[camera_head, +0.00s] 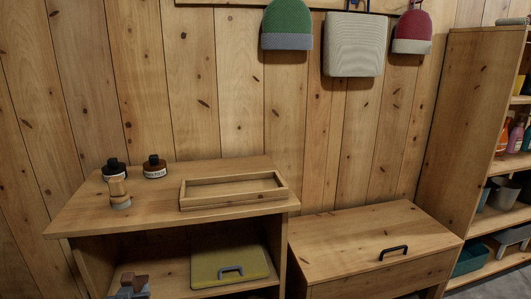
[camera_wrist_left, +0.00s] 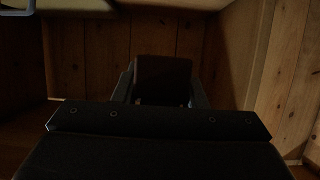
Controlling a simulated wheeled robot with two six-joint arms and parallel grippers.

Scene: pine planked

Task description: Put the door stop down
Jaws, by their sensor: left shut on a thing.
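The door stop is a dark brown block (camera_wrist_left: 163,78) between the two fingers of my left gripper (camera_wrist_left: 160,92) in the left wrist view. The picture there is dark, so its exact shape is hard to tell. In the head view a reddish-brown piece (camera_head: 140,281) shows with grey parts, my left gripper (camera_head: 127,289), at the bottom edge, in front of the open lower compartment of the wooden stand (camera_head: 110,220). The left gripper is shut on the door stop. I cannot tell whether the door stop touches a surface. My right gripper is not in view.
A yellow-olive case (camera_head: 230,264) lies in the lower compartment. A wooden chest (camera_head: 370,238) stands to the right, its lid clear.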

